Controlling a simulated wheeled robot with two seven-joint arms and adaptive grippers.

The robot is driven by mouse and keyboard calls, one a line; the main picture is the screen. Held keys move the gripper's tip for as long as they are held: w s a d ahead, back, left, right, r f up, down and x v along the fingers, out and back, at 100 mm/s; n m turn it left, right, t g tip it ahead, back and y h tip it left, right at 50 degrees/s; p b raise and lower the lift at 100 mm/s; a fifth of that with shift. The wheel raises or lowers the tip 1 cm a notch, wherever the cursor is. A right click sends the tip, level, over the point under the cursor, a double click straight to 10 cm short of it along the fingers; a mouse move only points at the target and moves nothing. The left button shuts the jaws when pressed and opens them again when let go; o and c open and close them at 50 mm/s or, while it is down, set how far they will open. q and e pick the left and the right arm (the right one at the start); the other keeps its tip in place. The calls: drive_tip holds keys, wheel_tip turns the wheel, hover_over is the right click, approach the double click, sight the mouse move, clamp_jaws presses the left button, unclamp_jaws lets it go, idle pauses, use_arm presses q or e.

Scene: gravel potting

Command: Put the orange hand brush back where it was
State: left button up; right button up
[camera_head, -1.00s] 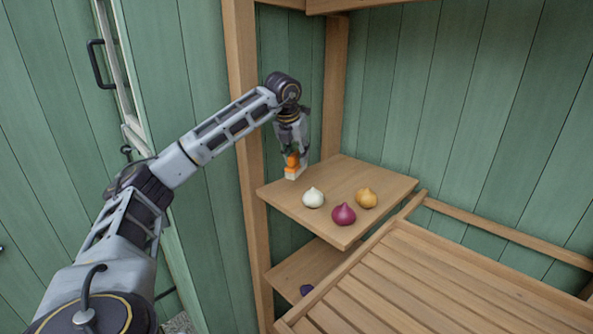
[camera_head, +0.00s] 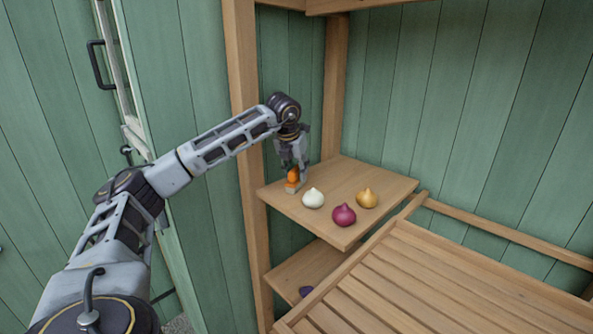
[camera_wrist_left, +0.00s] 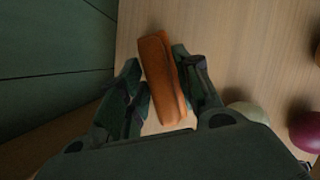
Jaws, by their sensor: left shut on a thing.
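The orange hand brush (camera_head: 292,176) is in my left gripper (camera_head: 292,166), over the left back part of the upper wooden shelf (camera_head: 338,228). Its pale lower part is close to the shelf board; I cannot tell whether it touches. In the left wrist view the brush (camera_wrist_left: 162,75) lies between the two dark fingers of my left gripper (camera_wrist_left: 165,92), which are shut on it. The wood of the shelf (camera_wrist_left: 225,40) is beneath it. My right gripper is not in view.
A white bulb (camera_head: 313,198), a purple bulb (camera_head: 344,215) and a yellow bulb (camera_head: 366,198) stand on the shelf right of the brush. A wooden post (camera_head: 246,150) rises close to the left. A slatted bench (camera_head: 440,285) is at the lower right. A dark purple thing (camera_head: 306,290) lies on the lower shelf.

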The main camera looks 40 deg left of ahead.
use_arm(q)
drive_tip(key=shift+f, duration=0.1)
drive_tip(key=o, duration=0.7)
drive_tip(key=shift+c, duration=0.2)
drive_tip(key=o, duration=0.3)
drive_tip(key=shift+o, duration=0.2)
